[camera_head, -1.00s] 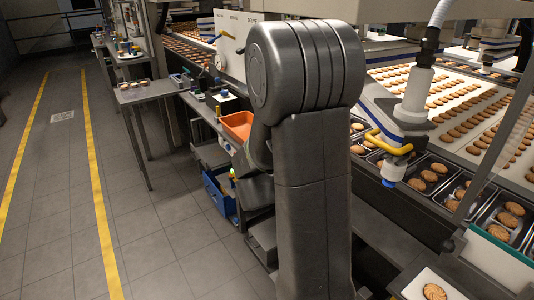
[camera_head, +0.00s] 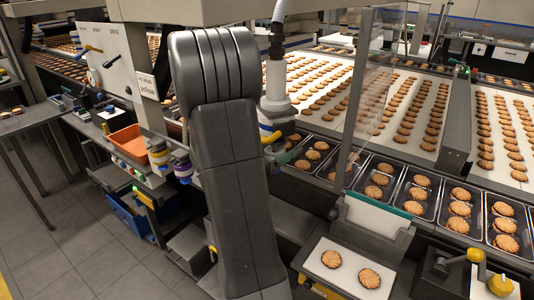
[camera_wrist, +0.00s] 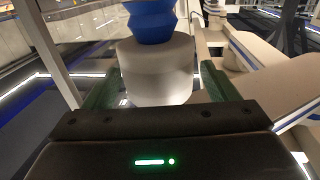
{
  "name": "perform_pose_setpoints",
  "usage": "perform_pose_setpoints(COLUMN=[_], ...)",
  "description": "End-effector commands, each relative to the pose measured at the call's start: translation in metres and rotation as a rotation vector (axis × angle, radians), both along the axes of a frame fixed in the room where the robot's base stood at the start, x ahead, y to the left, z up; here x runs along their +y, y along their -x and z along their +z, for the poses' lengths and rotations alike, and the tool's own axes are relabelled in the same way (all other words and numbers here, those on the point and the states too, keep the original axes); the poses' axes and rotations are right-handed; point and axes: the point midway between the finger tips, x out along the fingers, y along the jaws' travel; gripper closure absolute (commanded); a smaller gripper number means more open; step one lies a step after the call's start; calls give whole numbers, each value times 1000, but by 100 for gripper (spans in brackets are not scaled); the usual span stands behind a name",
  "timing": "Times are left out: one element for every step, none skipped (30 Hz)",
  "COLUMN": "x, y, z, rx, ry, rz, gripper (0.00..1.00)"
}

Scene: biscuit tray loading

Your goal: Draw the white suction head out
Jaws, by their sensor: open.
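The white suction head (camera_wrist: 157,75) is in the wrist view, a pale cylinder with a blue bellows part (camera_wrist: 152,20) above it. It stands between the two green fingers of my gripper (camera_wrist: 156,84). The gripper is open, with one finger on each side of the white body. I cannot tell whether either finger touches it. How the head is seated is hidden.
Left of my arm, a yellow-banded head (camera_head: 158,154) and a purple-banded head (camera_head: 182,169) sit by an orange bin (camera_head: 128,141). A clear panel (camera_head: 378,75) and biscuit trays (camera_head: 412,207) are to the right. A white plate with biscuits (camera_head: 345,283) is in front.

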Motion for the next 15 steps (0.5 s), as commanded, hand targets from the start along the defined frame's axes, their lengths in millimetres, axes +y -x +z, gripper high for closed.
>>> perform_pose_setpoints(x=[-1,-2,-2,-2,-2,-2,-2,-2,-2,-2,-2,-2,-2,-2,-2], y=[-1,-1,-2,-2,-2,-2,-2,-2,-2,-2,-2,-2,-2,-1,-1], z=[0,0,0,0,0,0,0,0,0,0,0,0,0,0,0], rx=[0,0,0,0,0,0,0,0,-1,-1,-1,-1,-1,-1,-1], ry=[0,0,0,0,0,0,0,0,-1,-1,-1,-1,-1,-1,-1], rz=[-1,-1,-1,-1,-1,-1,-1,-1,-1,-1,-1,-1,-1,-1,-1], gripper=[20,20,20,20,20,20,20,20,20,26,31,39,45,51,59])
